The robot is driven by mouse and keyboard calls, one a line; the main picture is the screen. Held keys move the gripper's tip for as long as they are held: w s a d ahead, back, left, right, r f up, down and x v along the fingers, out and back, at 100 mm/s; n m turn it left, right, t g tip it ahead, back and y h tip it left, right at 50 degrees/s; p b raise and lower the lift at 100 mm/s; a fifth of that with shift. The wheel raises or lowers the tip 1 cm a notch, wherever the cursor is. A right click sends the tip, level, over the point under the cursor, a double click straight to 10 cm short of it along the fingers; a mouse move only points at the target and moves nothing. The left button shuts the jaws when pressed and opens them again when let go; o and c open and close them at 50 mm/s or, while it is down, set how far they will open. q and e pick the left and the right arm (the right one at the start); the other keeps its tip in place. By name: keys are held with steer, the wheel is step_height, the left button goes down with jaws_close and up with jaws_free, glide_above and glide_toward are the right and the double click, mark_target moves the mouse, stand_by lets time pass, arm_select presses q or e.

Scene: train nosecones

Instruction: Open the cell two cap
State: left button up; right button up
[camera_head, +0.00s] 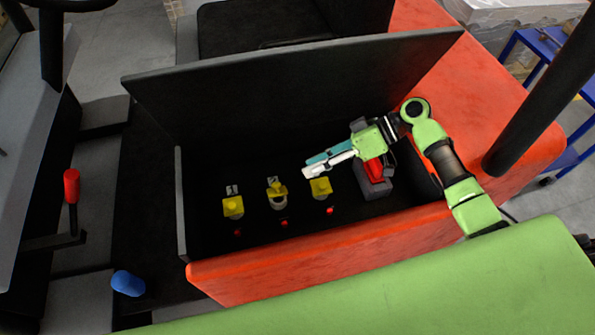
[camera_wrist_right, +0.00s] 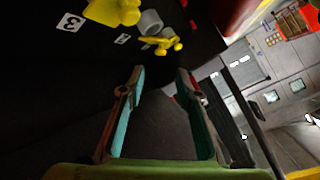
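Three yellow-capped cells stand in a row in the dark box. The middle one, cell two (camera_head: 278,192), shows its yellow cap swung away from a pale grey cylinder. In the right wrist view its yellow cap (camera_wrist_right: 161,43) sits beside the uncovered grey cylinder (camera_wrist_right: 150,22), near a label "2" (camera_wrist_right: 122,39). My right gripper (camera_head: 306,168) is above the right-hand cell (camera_head: 321,188), with teal and white fingers. In the right wrist view its fingers (camera_wrist_right: 160,76) are apart, with nothing between them. My left gripper is not in view.
Small red knobs (camera_head: 284,223) line the front. A grey block with a red part (camera_head: 374,182) stands right of the cells. A raised dark panel (camera_head: 290,90) closes off the back.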

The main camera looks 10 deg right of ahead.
steer(key=shift+v, duration=1.25)
steer(key=shift+r, duration=0.1)
